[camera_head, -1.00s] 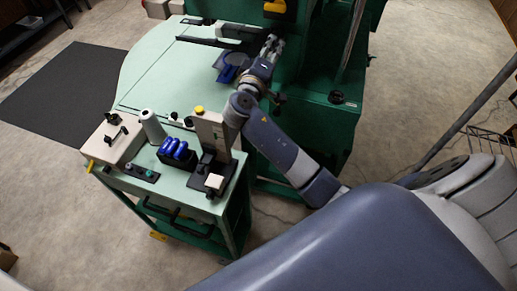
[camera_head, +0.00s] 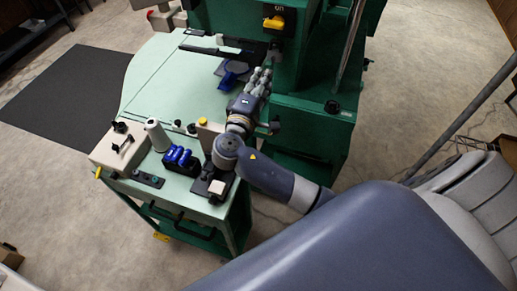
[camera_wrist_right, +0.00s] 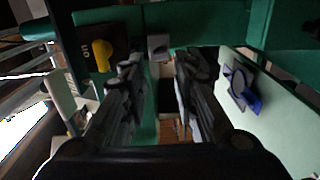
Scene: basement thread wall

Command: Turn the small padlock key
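My right gripper (camera_head: 262,76) is beside the green machine, above the right edge of the pale green table. In the right wrist view its two dark fingers (camera_wrist_right: 160,82) stand apart, with nothing visible held between them. A small grey block (camera_wrist_right: 158,45), which may be the padlock, sits on the green machine beyond the fingertips. A small dark shape in the head view (camera_head: 274,52) may be the same thing. I cannot make out a key. My left gripper is not in view.
A yellow switch handle (camera_head: 273,22) is on the green machine (camera_head: 312,112); it also shows in the wrist view (camera_wrist_right: 97,54). A blue part (camera_head: 231,74) lies on the table (camera_head: 160,75). Blue spools (camera_head: 178,157) and a white cone (camera_head: 157,134) stand at the near end.

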